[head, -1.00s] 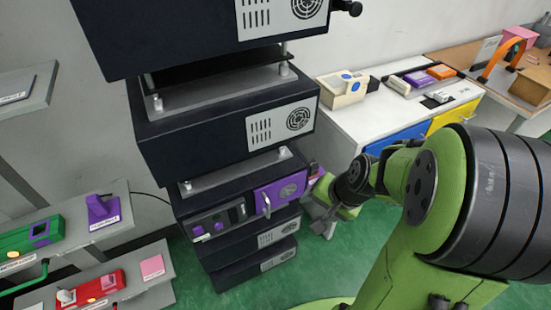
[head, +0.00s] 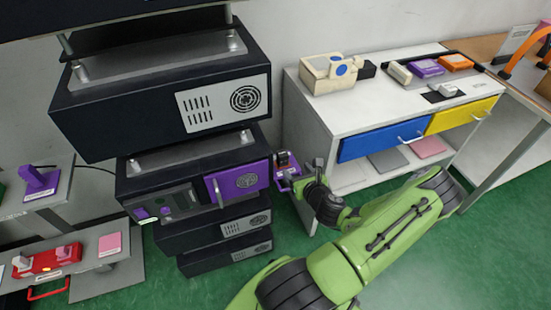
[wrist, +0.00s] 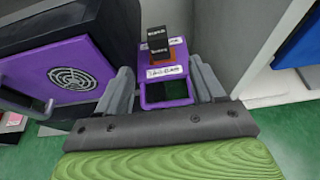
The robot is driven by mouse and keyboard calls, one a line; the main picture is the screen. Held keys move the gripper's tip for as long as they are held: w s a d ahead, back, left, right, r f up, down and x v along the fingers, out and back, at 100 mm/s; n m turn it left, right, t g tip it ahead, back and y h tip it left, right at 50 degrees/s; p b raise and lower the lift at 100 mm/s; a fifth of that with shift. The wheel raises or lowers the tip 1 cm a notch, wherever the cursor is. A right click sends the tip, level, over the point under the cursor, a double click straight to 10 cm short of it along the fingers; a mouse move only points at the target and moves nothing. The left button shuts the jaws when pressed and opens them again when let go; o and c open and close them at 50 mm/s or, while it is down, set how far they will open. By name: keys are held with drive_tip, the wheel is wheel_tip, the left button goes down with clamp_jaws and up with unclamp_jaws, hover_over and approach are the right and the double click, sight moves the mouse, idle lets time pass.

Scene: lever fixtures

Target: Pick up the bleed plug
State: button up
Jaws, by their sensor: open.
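In the wrist view, a small black block with a white label (wrist: 157,42) stands upright on a brown-orange base in a purple holder (wrist: 166,92). It looks like the bleed plug, but its label is too small to read surely. The holder also shows in the head view (head: 285,186), beside the dark cabinet stack. My gripper (wrist: 160,68) is open, with one grey finger on each side of the holder and the block ahead between them. Nothing is held. I cannot tell whether the fingers touch the holder.
A purple panel with a handle (head: 238,184) is on the cabinet left of my gripper. A white workbench (head: 400,110) with blue and yellow drawers stands to the right, its grey side close to the holder. Green floor (head: 400,270) lies open in front.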

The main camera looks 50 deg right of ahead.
sight(285, 157)
drive_tip(key=x, duration=0.7)
drive_tip(key=shift+w+d+f+b, duration=0.15)
drive_tip(key=shift+w+f+b, duration=0.05)
drive_tip(key=shift+w+b, duration=0.2)
drive_tip(key=shift+b+x, duration=0.65)
drive_tip(key=shift+x, duration=2.05)
